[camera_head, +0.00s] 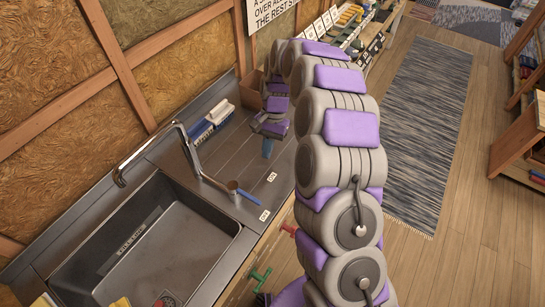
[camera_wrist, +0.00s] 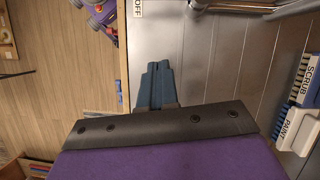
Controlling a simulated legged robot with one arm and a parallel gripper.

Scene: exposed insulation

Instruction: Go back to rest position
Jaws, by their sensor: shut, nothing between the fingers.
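My gripper (camera_head: 267,149) points down over the metal counter (camera_head: 235,160), to the right of the tap in the head view. In the wrist view its blue-grey fingers (camera_wrist: 158,68) are together, with nothing visible between them. My arm arches up from the lower right and bends down to the counter. Whether the fingertips touch the counter cannot be told.
A sink (camera_head: 165,255) with a tall tap (camera_head: 185,150) is at the left. Brushes (camera_head: 212,120) lie at the back of the counter; the wrist view shows labels SCRUB and PAINT. The wooden floor (camera_head: 480,235) and a grey rug (camera_head: 430,130) are clear at the right.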

